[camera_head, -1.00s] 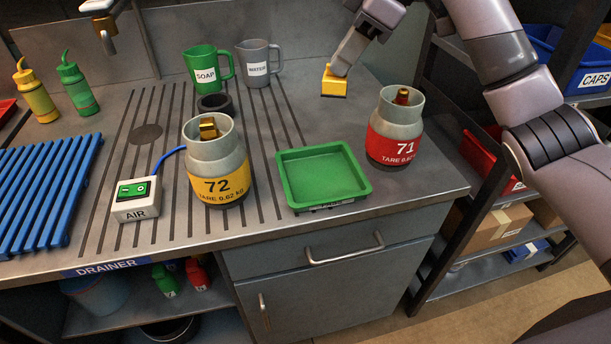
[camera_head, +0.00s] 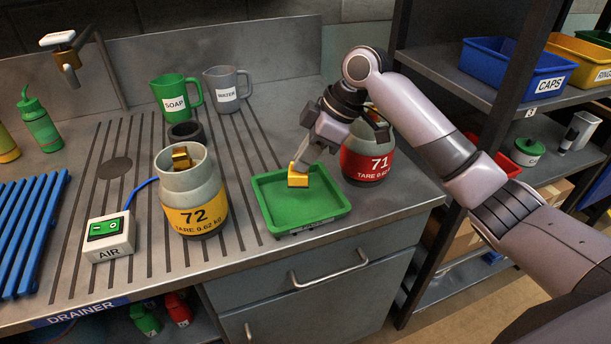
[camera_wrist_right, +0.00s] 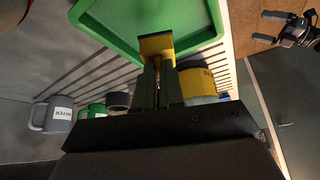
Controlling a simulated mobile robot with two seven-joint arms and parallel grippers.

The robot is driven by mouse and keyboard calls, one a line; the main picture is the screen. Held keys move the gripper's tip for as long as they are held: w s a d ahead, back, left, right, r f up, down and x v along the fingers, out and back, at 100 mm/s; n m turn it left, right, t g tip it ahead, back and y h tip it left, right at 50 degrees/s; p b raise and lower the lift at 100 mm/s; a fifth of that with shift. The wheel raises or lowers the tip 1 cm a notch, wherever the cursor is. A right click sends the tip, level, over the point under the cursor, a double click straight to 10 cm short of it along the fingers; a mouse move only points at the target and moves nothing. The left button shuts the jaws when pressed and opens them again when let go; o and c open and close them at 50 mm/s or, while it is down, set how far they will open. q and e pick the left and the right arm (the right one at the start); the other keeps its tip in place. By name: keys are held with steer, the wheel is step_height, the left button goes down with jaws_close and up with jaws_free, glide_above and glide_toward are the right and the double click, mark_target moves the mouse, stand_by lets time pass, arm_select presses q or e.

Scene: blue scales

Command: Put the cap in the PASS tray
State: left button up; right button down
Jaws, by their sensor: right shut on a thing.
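The cap (camera_head: 298,178) is a small yellow, brass-like block. My right gripper (camera_head: 303,164) is shut on it, pointing down over the back part of the green tray (camera_head: 328,219). The tray's front label is too small to read. I cannot tell whether the cap touches the tray floor. In the right wrist view the cap (camera_wrist_right: 156,44) sits between the fingertips (camera_wrist_right: 157,66), in front of the green tray's rim (camera_wrist_right: 98,40).
Cylinder 72 (camera_head: 193,208) stands left of the tray. Cylinder 71 (camera_head: 368,162) stands close at its right, partly behind my right arm. Soap (camera_head: 175,97) and water (camera_head: 226,92) jugs stand at the back. An AIR box (camera_head: 108,237) and blue rack (camera_head: 30,230) are left.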

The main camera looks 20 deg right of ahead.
steer(key=shift+f, duration=2.45)
steer(key=c, duration=1.2)
jaws_free()
steer(key=shift+f, duration=0.15)
steer(key=shift+c, duration=0.2)
steer(key=v, duration=1.2)
